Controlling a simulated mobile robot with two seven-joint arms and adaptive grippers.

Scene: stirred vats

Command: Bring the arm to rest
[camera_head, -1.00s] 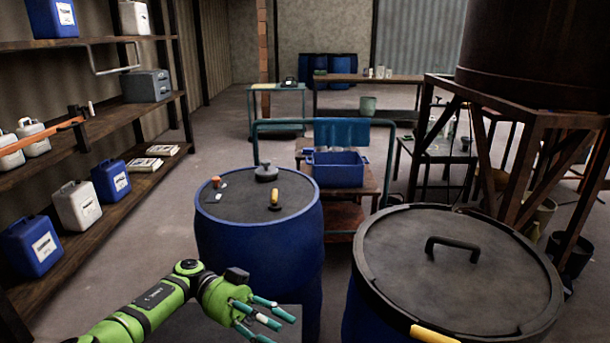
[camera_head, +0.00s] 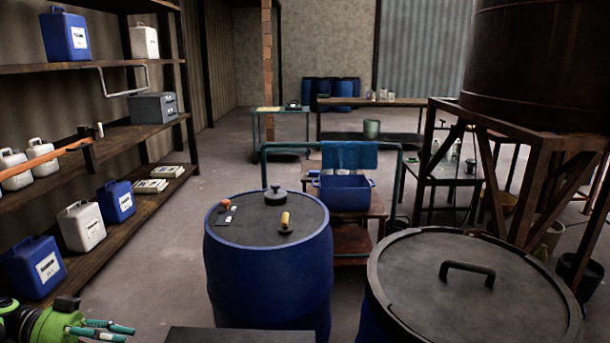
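My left gripper (camera_head: 118,329) is at the bottom left corner of the head view. Its green body is partly cut off by the frame edge. Its teal-tipped fingers point right and look spread apart, with nothing between them. It is left of the nearer blue vat (camera_head: 265,275) and apart from it. My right gripper is not in view.
The blue vat's dark lid (camera_head: 255,222) carries small items. A second lidded vat (camera_head: 455,290) stands at the right. Shelves (camera_head: 110,245) with jugs line the left. A cart holds a blue bin (camera_head: 343,195). Floor between shelves and vat is clear.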

